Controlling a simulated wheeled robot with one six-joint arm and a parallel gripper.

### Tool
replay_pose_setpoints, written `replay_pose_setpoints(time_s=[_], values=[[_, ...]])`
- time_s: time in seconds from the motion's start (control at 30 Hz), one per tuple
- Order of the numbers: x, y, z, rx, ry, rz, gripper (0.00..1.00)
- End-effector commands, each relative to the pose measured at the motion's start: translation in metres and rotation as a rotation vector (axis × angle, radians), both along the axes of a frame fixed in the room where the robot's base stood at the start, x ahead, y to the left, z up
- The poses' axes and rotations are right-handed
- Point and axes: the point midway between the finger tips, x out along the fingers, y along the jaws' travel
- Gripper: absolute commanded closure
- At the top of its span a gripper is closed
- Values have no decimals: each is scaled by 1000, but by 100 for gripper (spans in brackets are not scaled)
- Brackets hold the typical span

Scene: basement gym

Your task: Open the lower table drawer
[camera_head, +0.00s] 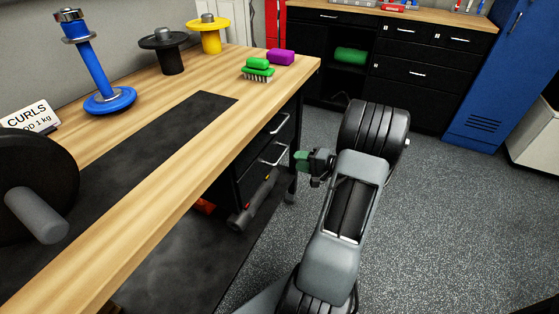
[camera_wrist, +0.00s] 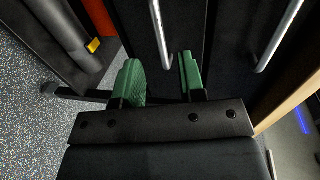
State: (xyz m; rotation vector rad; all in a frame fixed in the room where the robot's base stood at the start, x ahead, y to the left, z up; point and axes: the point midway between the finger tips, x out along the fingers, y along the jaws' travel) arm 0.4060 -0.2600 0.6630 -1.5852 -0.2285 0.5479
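The wooden-topped table (camera_head: 190,95) has two black drawers under its far end. The lower drawer handle (camera_head: 275,155) is a silver bar, and the upper drawer handle (camera_head: 279,123) sits above it; both drawers look closed. In the wrist view, turned sideways, the lower handle (camera_wrist: 160,38) is at top centre and the upper handle (camera_wrist: 282,36) is to the right. My gripper (camera_head: 312,162) is right of the lower drawer front. Its green fingers (camera_wrist: 160,78) are open and empty, with the lower handle lined up between them, apparently just beyond the tips.
A table leg (camera_head: 291,180) stands near my gripper. The table edge (camera_wrist: 287,106) is at right in the wrist view. Grey floor (camera_head: 450,220) to the right is clear.

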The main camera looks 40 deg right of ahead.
Motion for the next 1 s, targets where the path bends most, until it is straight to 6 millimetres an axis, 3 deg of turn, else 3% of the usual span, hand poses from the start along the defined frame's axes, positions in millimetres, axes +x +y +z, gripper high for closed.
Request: replay_pose_setpoints(time_s=[0.2,0.4,0.93,1.0], values=[[35,20,-10,2,1,4,63],[57,31,-15,1,1,1,63],[70,37,-17,1,2,-2,63],[69,37,-17,1,2,-1,68]])
